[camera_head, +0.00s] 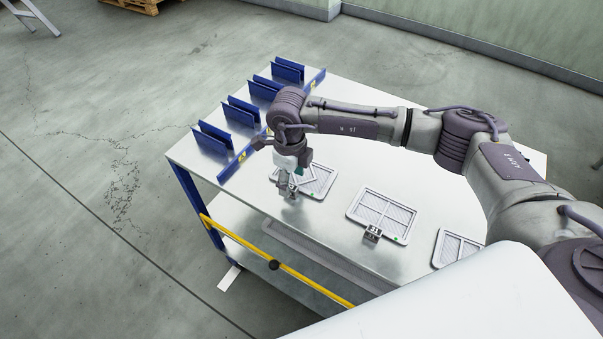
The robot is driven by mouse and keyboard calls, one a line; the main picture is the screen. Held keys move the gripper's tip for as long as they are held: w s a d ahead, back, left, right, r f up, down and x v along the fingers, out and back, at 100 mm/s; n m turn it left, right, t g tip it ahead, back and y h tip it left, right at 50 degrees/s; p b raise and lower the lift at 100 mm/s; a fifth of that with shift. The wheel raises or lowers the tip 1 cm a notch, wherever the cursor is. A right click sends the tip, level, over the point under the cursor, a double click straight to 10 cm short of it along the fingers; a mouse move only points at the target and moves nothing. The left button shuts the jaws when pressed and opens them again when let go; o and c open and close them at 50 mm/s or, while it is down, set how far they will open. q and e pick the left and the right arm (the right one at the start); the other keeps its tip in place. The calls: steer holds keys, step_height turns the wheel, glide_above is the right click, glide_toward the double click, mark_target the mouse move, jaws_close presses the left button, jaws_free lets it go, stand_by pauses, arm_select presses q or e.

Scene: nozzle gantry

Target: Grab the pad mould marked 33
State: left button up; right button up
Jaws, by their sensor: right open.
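Three flat light-grey pad moulds with ribbed panels lie on the metal table. One is farther back (322,184), partly hidden by my right gripper. One is in the middle (382,214) with a small dark marked block (372,234) at its front edge; its digits look like 33 but are too small to be sure. One is at the right (458,247), partly cut off by my own body. My right gripper (290,193) points down at the near-left side of the back mould, open. I cannot tell whether it touches it. My left gripper is out of view.
The metal table (334,233) has a blue frame and a yellow bar (312,285) along its near side. Blue upright slotted holders (240,112) stand along its far-left edge. Bare tabletop lies between the moulds. A wooden pallet (131,5) is far off.

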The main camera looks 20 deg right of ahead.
steer(key=shift+f, duration=1.3)
jaws_close()
